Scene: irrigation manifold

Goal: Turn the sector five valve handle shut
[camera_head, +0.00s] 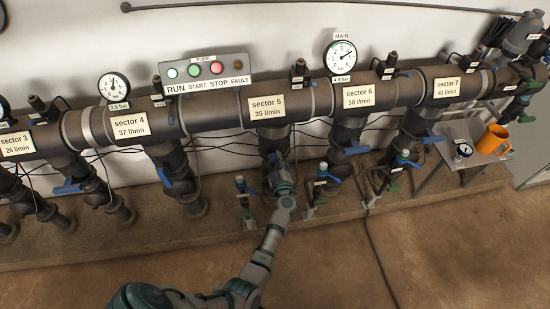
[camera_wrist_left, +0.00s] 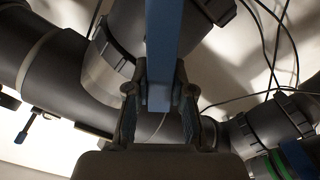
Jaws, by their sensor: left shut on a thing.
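The sector 5 label (camera_head: 267,107) is on the main pipe in the head view and reads 35 l/min. My left gripper (camera_head: 278,176) is at the branch pipe below this label. In the left wrist view a long blue valve handle (camera_wrist_left: 163,40) runs down from the top edge. The fingers of my left gripper (camera_wrist_left: 160,88) are shut on its near end, one on each side. In the head view my gripper and wrist hide most of this handle. My right gripper is not in view.
Blue handles of sector 4 (camera_head: 165,178) and sector 6 (camera_head: 356,151) sit on neighbouring branches. Small taps (camera_head: 243,195) stand close on both sides of my gripper. A side table (camera_head: 452,150) holds an orange mug (camera_head: 493,139). The floor in front (camera_head: 400,245) is mostly clear, with a cable on it.

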